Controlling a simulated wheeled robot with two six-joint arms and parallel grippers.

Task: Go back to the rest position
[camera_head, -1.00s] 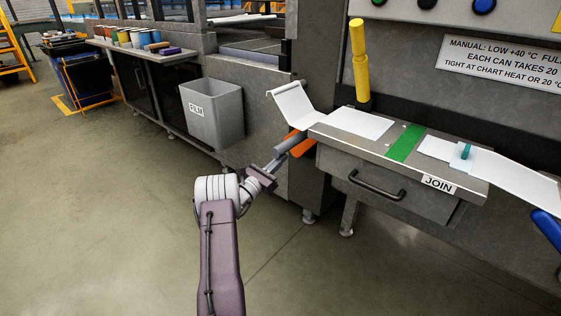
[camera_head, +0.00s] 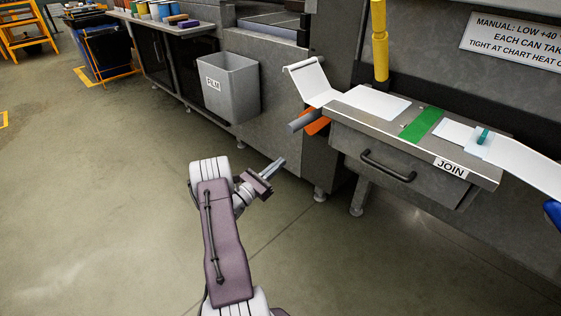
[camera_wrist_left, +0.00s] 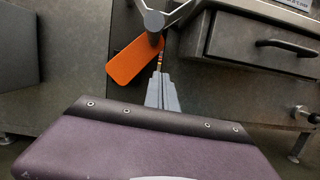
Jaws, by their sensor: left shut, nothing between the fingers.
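My left gripper (camera_head: 279,164) is shut and empty in the head view. It is held over open floor, in front of the grey machine and below the left end of the JOIN table. Its closed fingers also show in the left wrist view (camera_wrist_left: 162,92), pointing toward the machine. An orange piece (camera_head: 317,123) with a grey cylindrical handle (camera_head: 303,121) sticks out at the table's left end, apart from the fingers. The orange piece also shows in the left wrist view (camera_wrist_left: 136,60). My right gripper is not in view.
The JOIN table (camera_head: 480,172) with a drawer handle (camera_head: 388,166), white sheets and a green strip (camera_head: 421,124) stands at the right. A grey FILM bin (camera_head: 231,88) hangs behind my arm. The floor (camera_head: 90,190) at the left is clear.

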